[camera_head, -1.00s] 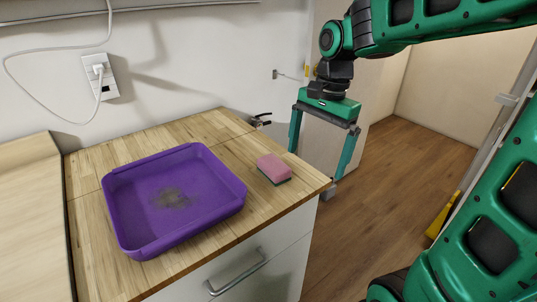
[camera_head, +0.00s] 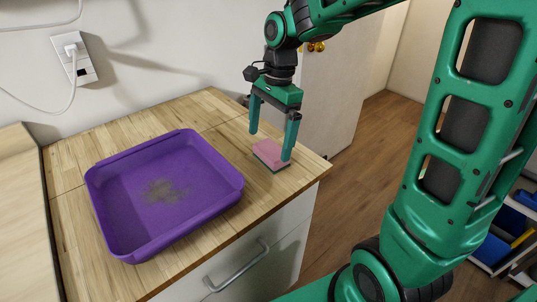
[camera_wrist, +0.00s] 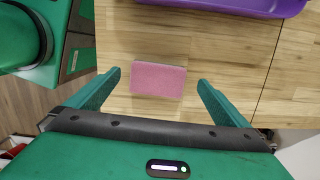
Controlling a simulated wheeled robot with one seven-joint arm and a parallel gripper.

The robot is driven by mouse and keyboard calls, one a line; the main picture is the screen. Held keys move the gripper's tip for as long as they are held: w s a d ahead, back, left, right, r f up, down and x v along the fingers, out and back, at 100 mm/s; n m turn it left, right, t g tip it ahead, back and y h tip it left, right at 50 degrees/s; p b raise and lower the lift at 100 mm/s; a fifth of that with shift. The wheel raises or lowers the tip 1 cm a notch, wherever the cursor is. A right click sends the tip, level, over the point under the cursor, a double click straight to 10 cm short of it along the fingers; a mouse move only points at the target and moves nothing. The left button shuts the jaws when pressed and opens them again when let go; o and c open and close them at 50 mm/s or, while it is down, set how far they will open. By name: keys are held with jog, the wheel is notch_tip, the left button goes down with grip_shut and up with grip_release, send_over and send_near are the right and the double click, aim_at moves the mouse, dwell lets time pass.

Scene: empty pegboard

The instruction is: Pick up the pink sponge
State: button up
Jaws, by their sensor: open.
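The pink sponge (camera_head: 270,153) has a dark green underside and lies flat on the wooden counter, to the right of the purple tray. In the wrist view the sponge (camera_wrist: 158,80) lies ahead of my gripper and between the lines of its two fingers. My gripper (camera_head: 270,146) points down over the sponge with its fingers spread wide. In the wrist view the fingers of my gripper (camera_wrist: 159,76) stand apart on either side, with gaps to the sponge. Nothing is held.
A purple tray (camera_head: 228,200) with a dark smudge on its floor stands left of the sponge. The wooden counter (camera_head: 290,185) ends close to the sponge on the right. A drawer handle (camera_head: 237,267) sticks out below. An outlet with a plug (camera_head: 75,60) is on the wall.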

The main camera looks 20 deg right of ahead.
aim_at(271, 149)
jog(key=f, duration=0.3)
jog(key=shift+d+f, duration=0.35)
jog(key=shift+d, duration=0.05)
jog(key=shift+a+f, duration=0.1)
jog(key=shift+f, duration=0.45)
jog(key=shift+c, duration=0.6)
jog(key=c, duration=1)
